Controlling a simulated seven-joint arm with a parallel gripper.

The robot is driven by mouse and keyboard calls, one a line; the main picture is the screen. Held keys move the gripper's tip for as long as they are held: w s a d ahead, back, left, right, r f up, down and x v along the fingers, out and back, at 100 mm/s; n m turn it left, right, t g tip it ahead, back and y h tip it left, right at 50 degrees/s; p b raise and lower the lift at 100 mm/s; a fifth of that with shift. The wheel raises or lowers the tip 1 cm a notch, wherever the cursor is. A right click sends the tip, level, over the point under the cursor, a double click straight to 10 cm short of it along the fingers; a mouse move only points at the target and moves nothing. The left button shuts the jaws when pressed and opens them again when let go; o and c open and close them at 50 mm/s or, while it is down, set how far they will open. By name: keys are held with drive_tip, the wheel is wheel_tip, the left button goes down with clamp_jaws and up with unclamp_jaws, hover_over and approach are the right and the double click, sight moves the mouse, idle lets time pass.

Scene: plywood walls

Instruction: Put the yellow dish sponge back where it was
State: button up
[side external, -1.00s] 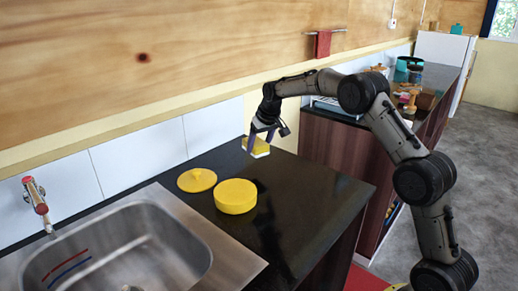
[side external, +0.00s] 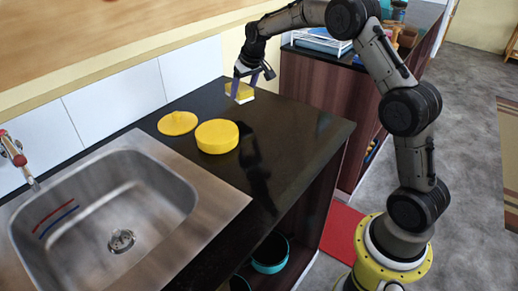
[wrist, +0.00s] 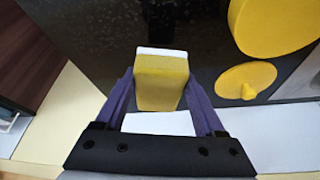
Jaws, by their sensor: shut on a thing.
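The yellow dish sponge (side external: 240,92) has a white layer on its lower side. It is at the far end of the dark countertop, near the back wall. My gripper (side external: 248,82) points down and is shut on it. In the wrist view the sponge (wrist: 161,82) sits between the two purple fingers (wrist: 160,95). The sponge is on or just above the counter; I cannot tell whether it touches.
A yellow round pot (side external: 217,136) and its yellow lid (side external: 178,123) lie on the counter (side external: 290,130) left of the sponge. A steel sink (side external: 110,200) is further left. The counter to the right of the pot is clear.

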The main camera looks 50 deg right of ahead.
drive_tip(key=s+a+r+n, duration=0.15)
drive_tip(key=s+a, duration=0.35)
drive_tip(key=s, duration=0.7)
drive_tip(key=s+a+r+n+y, duration=0.1)
drive_tip(key=s+a+r, duration=0.35)
drive_tip(key=s, duration=0.75)
drive_tip(key=s+a+n, duration=0.1)
drive_tip(key=s+a, duration=0.5)
drive_tip(key=s, duration=0.6)
approach(267, 167)
drive_tip(key=shift+w+f, duration=0.85)
drive_tip(key=shift+f, duration=0.15)
drive_tip(key=shift+w+f, duration=0.2)
drive_tip(key=shift+f, duration=1.55)
drive_tip(key=o, duration=1.4)
drive_tip(key=shift+f, duration=0.15)
drive_tip(key=shift+o, duration=0.2)
